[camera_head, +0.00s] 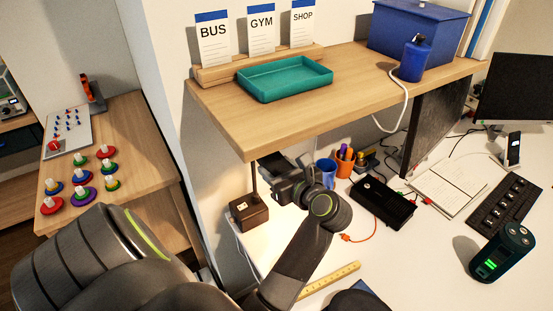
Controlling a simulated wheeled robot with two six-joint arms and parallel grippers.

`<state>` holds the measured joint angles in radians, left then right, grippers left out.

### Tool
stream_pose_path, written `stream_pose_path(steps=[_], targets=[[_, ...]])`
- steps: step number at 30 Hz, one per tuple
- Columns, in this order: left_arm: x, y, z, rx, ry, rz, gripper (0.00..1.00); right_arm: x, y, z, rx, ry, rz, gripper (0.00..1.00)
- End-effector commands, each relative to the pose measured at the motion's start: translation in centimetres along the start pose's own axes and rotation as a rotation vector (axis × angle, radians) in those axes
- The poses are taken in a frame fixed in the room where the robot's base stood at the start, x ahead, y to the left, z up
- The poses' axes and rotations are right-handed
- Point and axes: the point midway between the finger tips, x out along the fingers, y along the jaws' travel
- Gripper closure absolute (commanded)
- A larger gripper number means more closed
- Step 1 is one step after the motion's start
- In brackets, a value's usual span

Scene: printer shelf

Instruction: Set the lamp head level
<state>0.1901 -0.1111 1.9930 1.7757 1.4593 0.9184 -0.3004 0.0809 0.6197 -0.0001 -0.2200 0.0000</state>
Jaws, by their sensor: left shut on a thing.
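The lamp's dark brown block base (249,212) stands on the white desk under the wooden shelf, with a thin dark stem (254,182) rising from it. The lamp head is mostly hidden by my gripper and the shelf's front edge, so I cannot tell its tilt. My left gripper (272,168) is just below the shelf edge, at the top of the stem, and is shut on the lamp head. Its fingertips are partly hidden. My right gripper is not in view.
Pen cups (344,162), a black device (383,203) and a yellow ruler (330,279) lie to the right.

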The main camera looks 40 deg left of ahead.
Motion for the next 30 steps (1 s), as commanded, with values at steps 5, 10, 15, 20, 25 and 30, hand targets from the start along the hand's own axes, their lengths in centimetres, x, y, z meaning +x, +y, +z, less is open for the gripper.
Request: stream_pose_path(steps=[5, 10, 15, 20, 25, 30], targets=[[-0.2, 0.0, 1.3, -0.002, -0.018, -0.002, 0.89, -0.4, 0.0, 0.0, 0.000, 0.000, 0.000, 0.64], [-0.2, 0.0, 1.7, -0.003, -0.023, -0.002, 0.89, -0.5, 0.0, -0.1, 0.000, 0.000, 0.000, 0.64], [-0.2, 0.0, 1.8, -0.004, -0.025, -0.002, 0.88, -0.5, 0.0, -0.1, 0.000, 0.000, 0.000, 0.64], [-0.2, 0.0, 1.8, -0.004, -0.025, -0.002, 0.88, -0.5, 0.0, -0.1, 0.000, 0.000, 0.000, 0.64], [-0.2, 0.0, 1.7, -0.003, -0.023, -0.001, 0.33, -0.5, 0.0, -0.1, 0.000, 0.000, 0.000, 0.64], [-0.2, 0.0, 1.6, -0.002, -0.019, -0.001, 0.25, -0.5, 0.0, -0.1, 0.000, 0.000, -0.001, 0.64]])
